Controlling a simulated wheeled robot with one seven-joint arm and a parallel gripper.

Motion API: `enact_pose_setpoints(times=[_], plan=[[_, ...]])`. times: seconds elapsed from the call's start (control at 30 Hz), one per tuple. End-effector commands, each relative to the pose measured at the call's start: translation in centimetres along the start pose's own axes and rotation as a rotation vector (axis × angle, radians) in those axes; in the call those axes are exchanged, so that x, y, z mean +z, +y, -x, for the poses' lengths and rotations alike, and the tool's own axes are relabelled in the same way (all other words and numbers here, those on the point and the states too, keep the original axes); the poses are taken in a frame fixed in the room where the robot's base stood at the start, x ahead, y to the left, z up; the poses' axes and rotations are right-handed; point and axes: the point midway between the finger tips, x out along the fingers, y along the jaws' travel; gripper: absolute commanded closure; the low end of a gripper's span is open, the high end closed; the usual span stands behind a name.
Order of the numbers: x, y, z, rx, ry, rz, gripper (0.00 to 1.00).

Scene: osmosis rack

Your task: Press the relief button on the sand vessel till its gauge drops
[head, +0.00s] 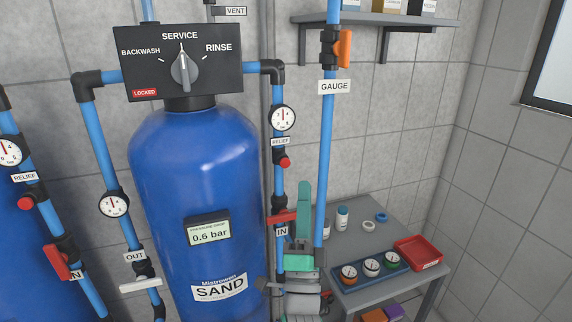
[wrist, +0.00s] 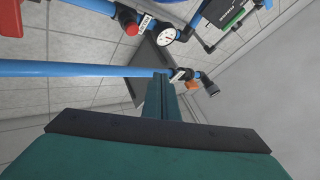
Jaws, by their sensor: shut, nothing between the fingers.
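The sand vessel (head: 195,165) is a big blue tank with a black control head, in the middle of the head view. On the pipe at its right sit a round white gauge (head: 282,118), a RELIEF label and the red relief button (head: 285,162). The gauge's reading is too small to tell. A red button (wrist: 131,28) and a white gauge (wrist: 168,35) show at the top of the wrist view. My teal gripper (head: 305,185) is shut and empty, pointing up, below and right of the button and apart from it. It also shows in the wrist view (wrist: 162,78).
A blue upright pipe with a GAUGE label (head: 334,87) runs close on my gripper's right. A red valve handle (head: 283,217) is close on its left. A shelf (head: 380,22) hangs above. A grey table (head: 345,245) with a red tray (head: 418,252) stands behind right.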

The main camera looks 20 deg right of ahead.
Motion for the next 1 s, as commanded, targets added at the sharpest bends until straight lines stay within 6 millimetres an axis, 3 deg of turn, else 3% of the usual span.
enact_pose_setpoints(times=[0.27, 0.7, 1.0], plan=[[0.5, 0.6, -0.7, 0.001, 0.0, 0.001, 1.0], [3.3, 3.2, -4.4, 0.0, -0.001, 0.0, 1.0], [4.4, 4.3, -6.0, -0.001, 0.0, 0.001, 1.0]])
